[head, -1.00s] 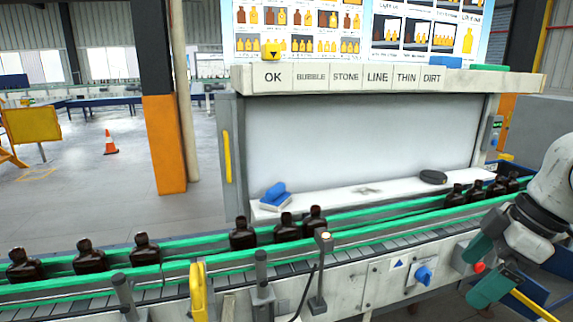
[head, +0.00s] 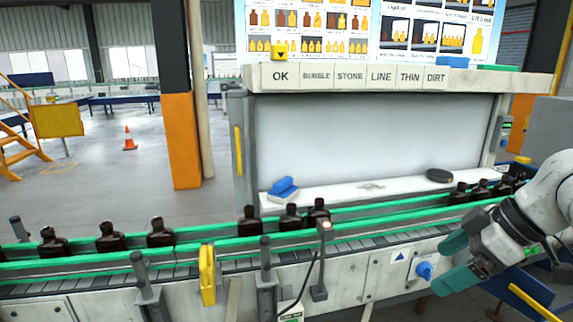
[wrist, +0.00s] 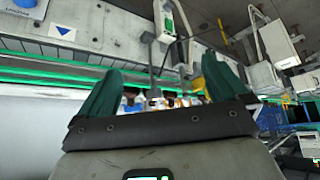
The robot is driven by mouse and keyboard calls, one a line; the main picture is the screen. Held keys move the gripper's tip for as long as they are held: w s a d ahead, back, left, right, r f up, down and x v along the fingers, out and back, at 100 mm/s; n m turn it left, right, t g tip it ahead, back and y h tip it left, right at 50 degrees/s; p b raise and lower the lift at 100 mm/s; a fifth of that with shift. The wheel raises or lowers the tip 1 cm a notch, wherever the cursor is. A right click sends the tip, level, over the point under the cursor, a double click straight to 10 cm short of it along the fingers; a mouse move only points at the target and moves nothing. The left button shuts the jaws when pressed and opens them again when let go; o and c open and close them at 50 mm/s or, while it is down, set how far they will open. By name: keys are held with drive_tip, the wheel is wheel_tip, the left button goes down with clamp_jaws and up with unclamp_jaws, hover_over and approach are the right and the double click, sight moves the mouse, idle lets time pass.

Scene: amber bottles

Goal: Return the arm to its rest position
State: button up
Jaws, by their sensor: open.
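My gripper (head: 452,262) is at the lower right of the head view, at the end of my white arm. Its two green fingers are spread apart with nothing between them. It is in front of the conveyor's near side, close to a blue knob (head: 424,270). In the wrist view my gripper (wrist: 160,88) also shows both green fingers apart, with the conveyor side behind them. Dark amber bottles stand upright on the conveyor (head: 225,255), among them one at the left (head: 110,238), one at the middle (head: 249,220) and one at the right (head: 459,194).
A lit inspection booth (head: 370,130) stands behind the conveyor, with a blue block (head: 283,188) and a black disc (head: 439,176) on its ledge. A yellow handle (head: 207,275) and a post with a cable (head: 322,260) rise at the conveyor's near edge.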

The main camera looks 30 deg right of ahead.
drive_tip(key=w+a+f+m+t+y, duration=0.2)
drive_tip(key=w+a+f, duration=0.4)
drive_tip(key=w+a, duration=0.25)
drive_tip(key=s+a+f+m, duration=0.1)
drive_tip(key=a+f+m, duration=0.2)
drive_tip(key=a+f, duration=0.5)
drive_tip(key=s+a+f+m+g+h, duration=0.1)
drive_tip(key=s+a+f+g, duration=0.1)
drive_tip(key=s+f, duration=0.35)
drive_tip(key=s+a+f+g, duration=0.1)
drive_tip(key=s+f, duration=0.1)
drive_tip(key=f, duration=0.6)
drive_tip(key=s+d+f+g+h, duration=0.1)
drive_tip(key=s+f+g+h, duration=0.1)
drive_tip(key=s+f, duration=0.2)
drive_tip(key=s+d+f+g+h, duration=0.1)
drive_tip(key=s+f, duration=0.3)
drive_tip(key=s, duration=0.6)
drive_tip(key=shift+s+d+g+h, duration=0.25)
drive_tip(key=shift+d+g+h, duration=0.1)
drive_tip(key=shift+g+h, duration=0.25)
